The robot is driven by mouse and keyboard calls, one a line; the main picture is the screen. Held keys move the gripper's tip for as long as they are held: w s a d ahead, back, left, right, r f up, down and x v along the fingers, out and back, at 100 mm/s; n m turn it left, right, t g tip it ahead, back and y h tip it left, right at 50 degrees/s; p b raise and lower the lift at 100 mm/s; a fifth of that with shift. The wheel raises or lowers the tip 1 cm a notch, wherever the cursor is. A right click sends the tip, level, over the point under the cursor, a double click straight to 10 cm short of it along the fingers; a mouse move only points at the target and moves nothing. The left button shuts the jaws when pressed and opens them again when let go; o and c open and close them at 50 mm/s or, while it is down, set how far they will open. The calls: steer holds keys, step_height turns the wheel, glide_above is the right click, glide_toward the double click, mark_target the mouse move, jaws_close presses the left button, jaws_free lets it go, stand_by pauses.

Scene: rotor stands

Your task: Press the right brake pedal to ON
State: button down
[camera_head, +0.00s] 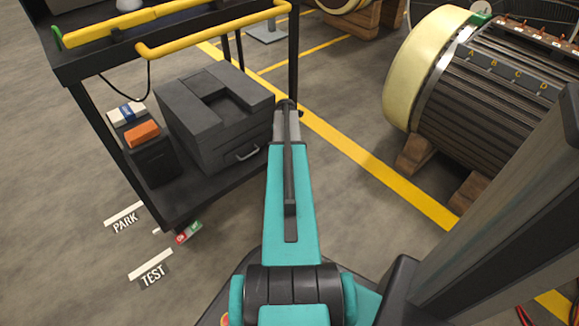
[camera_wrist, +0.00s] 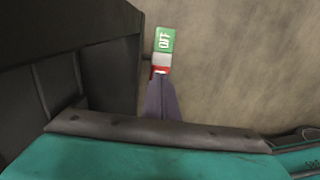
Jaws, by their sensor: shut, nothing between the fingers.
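In the wrist view a brake pedal (camera_wrist: 163,52) has a green end marked OFF, a pale middle and a red end. My gripper (camera_wrist: 160,82) is shut and empty, its purple-grey fingers pointing at the red end. The fingertips overlap the red end in the picture; I cannot tell whether they touch it. In the head view another red and green pedal (camera_head: 188,232) shows below the near corner of the cart (camera_head: 185,205). My gripper and the pedal by it are hidden there behind my arm and the cart.
The cart's lower shelf carries a dark grey case (camera_head: 215,115) and a box with an orange block (camera_head: 142,134). The dark cart side (camera_wrist: 70,70) stands close left in the wrist view. A large rotor (camera_head: 480,90) rests on wooden blocks at right.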

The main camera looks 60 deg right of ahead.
steer(key=shift+f+b, duration=0.3)
steer(key=shift+f, duration=1.7)
stand_by(2.5)
steer(key=shift+r, duration=0.1)
steer(key=shift+r+p, duration=2.9)
steer(key=shift+r, duration=0.5)
steer(key=shift+s, duration=0.1)
